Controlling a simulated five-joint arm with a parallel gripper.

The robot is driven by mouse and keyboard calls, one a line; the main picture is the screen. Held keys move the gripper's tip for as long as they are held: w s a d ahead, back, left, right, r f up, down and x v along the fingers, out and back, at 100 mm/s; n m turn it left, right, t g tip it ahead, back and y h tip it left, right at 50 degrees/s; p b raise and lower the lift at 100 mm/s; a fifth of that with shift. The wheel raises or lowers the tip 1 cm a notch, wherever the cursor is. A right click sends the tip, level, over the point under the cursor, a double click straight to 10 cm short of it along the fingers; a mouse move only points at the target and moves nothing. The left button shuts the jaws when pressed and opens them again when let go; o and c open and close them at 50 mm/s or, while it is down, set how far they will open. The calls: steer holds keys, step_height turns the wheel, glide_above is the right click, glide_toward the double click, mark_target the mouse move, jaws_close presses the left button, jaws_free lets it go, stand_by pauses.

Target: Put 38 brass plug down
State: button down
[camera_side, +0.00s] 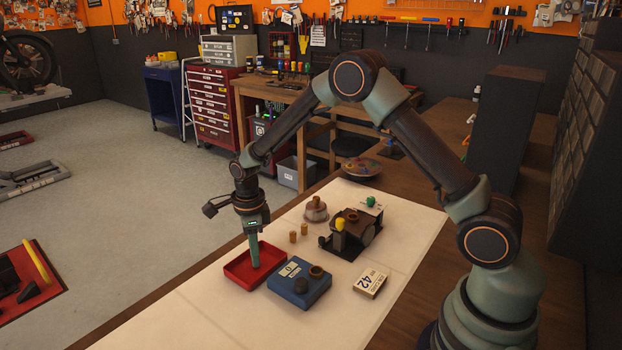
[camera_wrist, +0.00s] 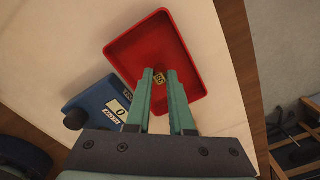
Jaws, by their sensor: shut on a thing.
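My gripper (camera_side: 256,266) points down into the red tray (camera_side: 235,279), its fingertips low inside the walls. In the wrist view my gripper (camera_wrist: 161,76) is shut on a small brass plug (camera_wrist: 159,78) with a marking on its top face that looks like 38. The red tray (camera_wrist: 125,50) lies around and below it. In the side view the fingers hide the plug. I cannot tell whether the plug touches the tray floor. Two more brass plugs (camera_side: 293,237) (camera_side: 304,229) stand on the white mat behind the tray.
A blue box (camera_side: 317,289) with a dark cylinder and a brass ring on top sits right of the tray. The mat's near end is clear.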

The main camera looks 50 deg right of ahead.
steer(key=c, duration=0.8)
jaws_free()
steer(key=shift+f, duration=0.1)
step_height(320, 180, up, 12)
steer(key=r, duration=0.1)
steer(key=s+d+r+n+t, duration=0.1)
steer(key=s+r+n+t, duration=0.2)
steer(key=s+r+n, duration=0.7)
steer(key=shift+s+d+n+t, duration=0.2)
steer(key=shift+s+n+t, duration=0.25)
steer(key=shift+s+n, duration=1.55)
steer(key=shift+s+d+n+t, duration=0.15)
steer(key=shift+s+n+t, duration=0.5)
steer(key=shift+n, duration=2.4)
steer(key=shift+s+d+n+t, duration=0.2)
steer(key=shift+s+n, duration=1.4)
steer(key=shift+n, duration=0.95)
steer(key=shift+r, duration=0.1)
